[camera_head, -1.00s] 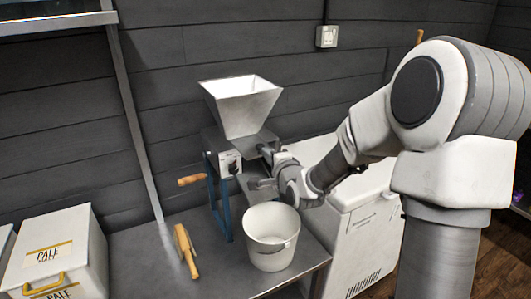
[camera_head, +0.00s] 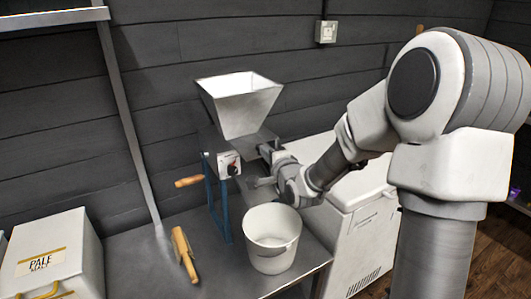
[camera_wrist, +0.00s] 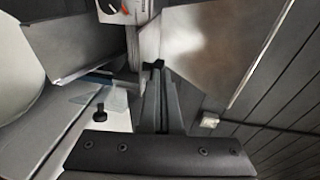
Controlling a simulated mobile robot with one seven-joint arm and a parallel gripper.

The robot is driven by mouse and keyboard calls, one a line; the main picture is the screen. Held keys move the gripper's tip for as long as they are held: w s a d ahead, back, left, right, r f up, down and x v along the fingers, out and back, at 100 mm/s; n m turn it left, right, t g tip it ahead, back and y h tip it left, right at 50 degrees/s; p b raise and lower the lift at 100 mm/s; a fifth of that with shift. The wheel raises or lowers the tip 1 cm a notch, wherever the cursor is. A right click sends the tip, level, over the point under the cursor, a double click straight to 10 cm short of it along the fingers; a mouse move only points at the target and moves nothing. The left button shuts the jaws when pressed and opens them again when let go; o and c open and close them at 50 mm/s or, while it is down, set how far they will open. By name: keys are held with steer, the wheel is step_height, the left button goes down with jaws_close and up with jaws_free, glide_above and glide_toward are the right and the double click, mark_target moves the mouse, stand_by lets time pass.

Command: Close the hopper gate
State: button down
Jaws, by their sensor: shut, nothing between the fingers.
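The pale metal hopper (camera_head: 240,103) sits on top of a mill with a blue stand (camera_head: 222,212) and a wooden crank handle (camera_head: 189,181). My gripper (camera_head: 265,151) is at the right side of the mill, just under the hopper. In the wrist view, the fingers (camera_wrist: 154,68) are shut together, with nothing seen between them. Their tips are close to the pale edge beneath the hopper wall (camera_wrist: 215,48); I cannot tell whether they touch it. I cannot make out the gate clearly, nor how far open it is.
A white bucket (camera_head: 271,243) stands on the steel bench (camera_head: 218,275) below the mill. A PALE-labelled box (camera_head: 75,240) is at far left. A white chest (camera_head: 362,235) stands behind my arm at right.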

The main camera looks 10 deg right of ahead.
mark_target(257, 145)
steer(key=w, duration=0.1)
steer(key=w+a, duration=0.1)
steer(key=w, duration=0.2)
steer(key=shift+w+a+b, duration=0.25)
steer(key=shift+a+b, duration=0.05)
steer(key=shift+b, duration=0.05)
steer(key=shift+w+r, duration=0.15)
steer(key=shift+r, duration=0.05)
